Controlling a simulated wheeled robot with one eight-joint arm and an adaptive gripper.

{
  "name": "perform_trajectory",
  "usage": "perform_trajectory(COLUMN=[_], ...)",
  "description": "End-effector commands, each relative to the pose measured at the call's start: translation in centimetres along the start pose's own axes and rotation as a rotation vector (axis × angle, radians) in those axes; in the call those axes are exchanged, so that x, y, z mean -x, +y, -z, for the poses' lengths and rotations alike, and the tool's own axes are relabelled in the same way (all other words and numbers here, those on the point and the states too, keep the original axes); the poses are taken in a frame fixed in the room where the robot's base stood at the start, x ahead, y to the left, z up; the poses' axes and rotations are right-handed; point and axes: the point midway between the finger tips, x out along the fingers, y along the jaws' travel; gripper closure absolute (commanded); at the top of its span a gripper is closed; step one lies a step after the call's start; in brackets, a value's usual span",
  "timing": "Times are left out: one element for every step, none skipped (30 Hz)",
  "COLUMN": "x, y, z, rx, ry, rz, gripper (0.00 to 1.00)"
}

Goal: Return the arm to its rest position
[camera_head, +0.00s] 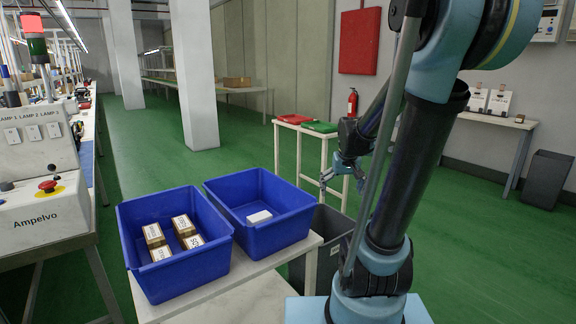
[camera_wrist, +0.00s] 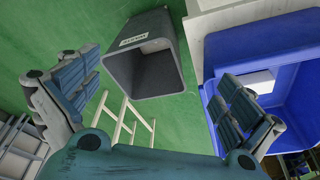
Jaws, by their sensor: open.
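My arm rises at the right of the head view and bends over. My gripper (camera_head: 337,180) hangs to the right of the blue bins, above a grey waste bin (camera_head: 330,238). In the wrist view my gripper (camera_wrist: 160,95) has its fingers wide apart, with nothing between them. The grey waste bin (camera_wrist: 146,55), with a label on its rim, shows beyond the fingers and looks empty as far as I can see. My gripper touches nothing that I can see.
A left blue bin (camera_head: 170,275) holds several small boxes; a right blue bin (camera_head: 262,243) holds one white box (camera_head: 259,217). Both stand on a white table (camera_head: 245,300). A stand (camera_head: 299,150) with red and green trays is behind my gripper.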

Motion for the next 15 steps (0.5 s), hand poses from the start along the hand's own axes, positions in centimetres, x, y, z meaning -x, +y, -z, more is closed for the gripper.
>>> perform_trajectory(x=[0.4, 0.6, 0.9, 1.1, 1.2, 1.4, 1.6, 1.7, 1.8, 1.9, 2.0, 2.1, 2.1, 2.1, 2.1], y=[-0.1, -0.1, -0.2, -0.3, -0.3, -0.4, -0.4, -0.4, -0.5, -0.5, -0.6, -0.6, -0.6, -0.7, -0.7], z=[-1.3, -2.0, -2.9, -3.6, -4.3, -5.2, -5.9, -6.6, -7.5, -8.1, -8.8, -9.8, -10.4, -11.1, -12.0], rx=[-0.001, -0.003, -0.004, -0.005, -0.007, -0.008, -0.009, -0.01, -0.011, -0.012, -0.013, -0.014, -0.015, -0.016, -0.017], ry=[-0.004, -0.007, -0.01, -0.013, -0.015, -0.019, -0.021, -0.023, -0.026, -0.028, -0.031, -0.034, -0.037, -0.04, -0.043], rz=[-0.001, -0.001, -0.002, -0.002, -0.002, -0.003, -0.004, -0.004, -0.005, -0.005, -0.006, -0.007, -0.007, -0.008, -0.008], gripper=[0.0, 0.0, 0.0, 0.0, 0.0, 0.0, 0.0, 0.0, 0.0, 0.0, 0.0, 0.0, 0.0, 0.0, 0.0])
